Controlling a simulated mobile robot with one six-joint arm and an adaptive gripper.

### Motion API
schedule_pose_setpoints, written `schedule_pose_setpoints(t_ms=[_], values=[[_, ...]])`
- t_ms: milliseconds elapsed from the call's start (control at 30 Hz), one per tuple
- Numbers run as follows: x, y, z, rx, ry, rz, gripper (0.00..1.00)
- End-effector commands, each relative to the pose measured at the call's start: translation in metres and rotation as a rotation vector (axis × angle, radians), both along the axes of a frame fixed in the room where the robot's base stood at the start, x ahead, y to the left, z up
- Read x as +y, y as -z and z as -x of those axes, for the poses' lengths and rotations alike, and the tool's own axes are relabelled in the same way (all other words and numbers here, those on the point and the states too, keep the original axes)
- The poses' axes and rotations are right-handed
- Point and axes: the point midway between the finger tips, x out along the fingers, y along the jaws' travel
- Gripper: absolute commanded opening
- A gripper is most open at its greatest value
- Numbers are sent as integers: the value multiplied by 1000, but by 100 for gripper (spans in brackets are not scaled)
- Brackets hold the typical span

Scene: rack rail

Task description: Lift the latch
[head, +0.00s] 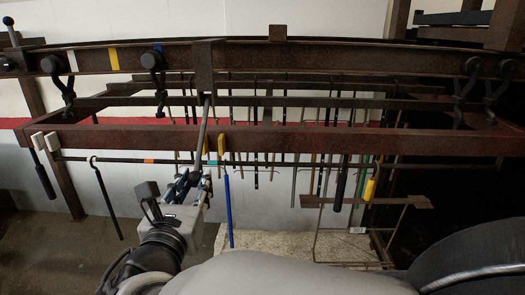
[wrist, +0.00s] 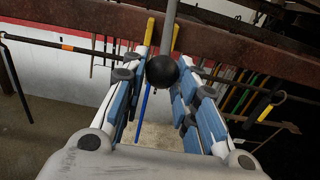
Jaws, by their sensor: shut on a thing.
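The latch shows in the head view as a dark bracket (head: 204,66) on the upper rail with a grey rod (head: 202,135) sloping down from it. In the wrist view the rod (wrist: 169,25) ends in a black ball knob (wrist: 162,71). My gripper (head: 190,180) is below the lower rusty beam, at the rod's low end. In the wrist view its blue-padded fingers (wrist: 166,66) stand on both sides of the knob, shut on the latch handle.
A rusty beam (head: 330,141) crosses just above my gripper. A thin dark rail (head: 120,160) with hooks runs below it. A blue rod (head: 228,208) hangs just right of my gripper. A yellow-marked hook (head: 370,188) hangs farther right. Several tools hang behind.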

Motion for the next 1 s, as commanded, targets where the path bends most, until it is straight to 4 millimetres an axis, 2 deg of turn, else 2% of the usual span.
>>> schedule_pose_setpoints(t_ms=[133,467,1000], values=[[0,0,0,0,1,0,14],[0,-1,0,0,0,0,14],[0,-24,15,-3,0,-1,14]])
